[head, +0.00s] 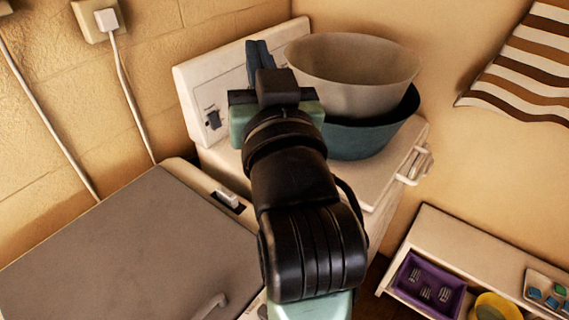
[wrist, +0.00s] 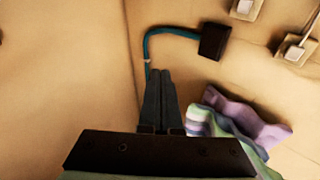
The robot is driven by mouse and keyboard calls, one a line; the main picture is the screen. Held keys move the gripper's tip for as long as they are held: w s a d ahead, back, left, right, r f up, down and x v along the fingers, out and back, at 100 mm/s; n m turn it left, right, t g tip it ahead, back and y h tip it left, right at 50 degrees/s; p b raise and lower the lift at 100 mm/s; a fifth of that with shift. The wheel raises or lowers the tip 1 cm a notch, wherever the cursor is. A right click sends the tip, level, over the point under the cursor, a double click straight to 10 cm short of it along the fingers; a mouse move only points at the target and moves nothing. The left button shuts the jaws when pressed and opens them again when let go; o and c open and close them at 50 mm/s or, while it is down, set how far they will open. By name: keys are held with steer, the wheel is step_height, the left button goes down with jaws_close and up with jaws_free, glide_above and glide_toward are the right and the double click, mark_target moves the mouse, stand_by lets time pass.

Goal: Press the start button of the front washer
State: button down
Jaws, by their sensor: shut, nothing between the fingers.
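A machine with a grey lid (head: 115,255) is at the lower left in the head view, nearer to me. A small dark inset with a light piece (head: 228,198) sits on its light edge strip. A white machine (head: 212,158) stands behind it, with an upright panel (head: 205,75) carrying a dark control (head: 212,120). I cannot tell which control is the start button. My gripper (head: 260,52) is shut and empty, in front of the panel in the picture and left of the bowls. Its closed fingers also show in the wrist view (wrist: 160,90). My arm hides part of the white machine.
A beige bowl (head: 350,75) sits in a teal bowl (head: 365,138) on the white machine, close beside my gripper. A low shelf (head: 430,235) with a purple tray (head: 428,265) is at lower right. Wall, plug box (wrist: 213,40) and striped cloth (wrist: 235,120) show in the wrist view.

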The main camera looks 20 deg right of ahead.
steer(key=d+f+m+g+p, duration=0.2)
steer(key=d+f+g+p, duration=0.35)
steer(key=f, duration=0.45)
steer(key=s+f+m+g+y+p, duration=0.1)
steer(key=s+f+g+p, duration=0.1)
steer(key=s+f, duration=0.2)
steer(key=s+d+f+m+g+y+p, duration=0.1)
steer(key=s+f+g+y+p, duration=0.1)
steer(key=f, duration=0.9)
steer(key=shift+s+d+f+m+g+p, duration=0.3)
steer(key=shift+s+m+g+p, duration=0.15)
steer(key=shift+s+g, duration=0.4)
steer(key=shift+s, duration=0.1)
step_height(320, 180, down, 8)
steer(key=b, duration=0.7)
steer(key=shift+r, duration=0.25)
steer(key=shift+f+b, duration=0.45)
steer(key=shift+f, duration=0.1)
steer(key=shift+f, duration=0.1)
steer(key=shift+f, duration=0.3)
